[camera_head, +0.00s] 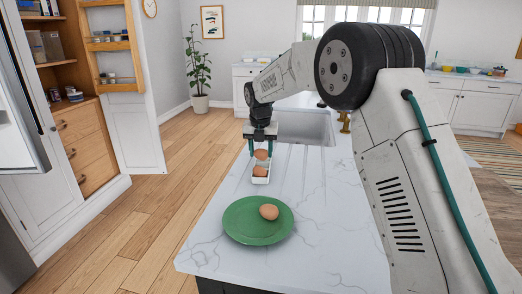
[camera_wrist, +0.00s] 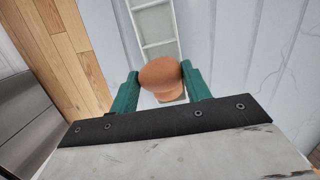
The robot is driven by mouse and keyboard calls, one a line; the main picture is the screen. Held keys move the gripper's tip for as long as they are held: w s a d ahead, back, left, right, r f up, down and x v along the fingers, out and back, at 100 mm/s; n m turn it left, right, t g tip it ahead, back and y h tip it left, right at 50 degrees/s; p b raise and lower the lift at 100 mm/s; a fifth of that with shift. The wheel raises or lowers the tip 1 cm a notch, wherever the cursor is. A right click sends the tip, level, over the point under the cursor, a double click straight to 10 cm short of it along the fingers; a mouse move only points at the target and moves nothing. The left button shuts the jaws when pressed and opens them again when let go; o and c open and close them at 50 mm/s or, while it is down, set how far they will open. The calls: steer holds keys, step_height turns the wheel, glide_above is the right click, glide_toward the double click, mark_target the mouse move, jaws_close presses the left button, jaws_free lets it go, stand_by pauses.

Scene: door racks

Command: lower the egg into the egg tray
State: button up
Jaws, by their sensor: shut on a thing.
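My gripper (camera_head: 261,157) is shut on a brown egg (camera_head: 261,154), held between its green fingers just above the tray. The held egg (camera_wrist: 159,72) also shows between the fingers in the wrist view. The narrow white egg tray (camera_head: 260,181) stands on the counter below, with another brown egg (camera_head: 260,171) in its near part. In the wrist view, the tray (camera_wrist: 133,22) has empty compartments toward the top. The held egg hides much of its other end there. A third brown egg (camera_head: 269,212) lies on a green plate (camera_head: 245,232) nearer the camera.
The white marble counter (camera_head: 325,255) is clear to the right of the plate and tray. Its left edge runs close beside both. A sink (camera_head: 305,125) lies behind the gripper. An open cabinet (camera_head: 75,130) stands at the left, across the wooden floor.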

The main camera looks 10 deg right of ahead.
mark_target(261, 158)
steer(key=shift+f, duration=1.7)
stand_by(0.7)
steer(key=o, duration=0.7)
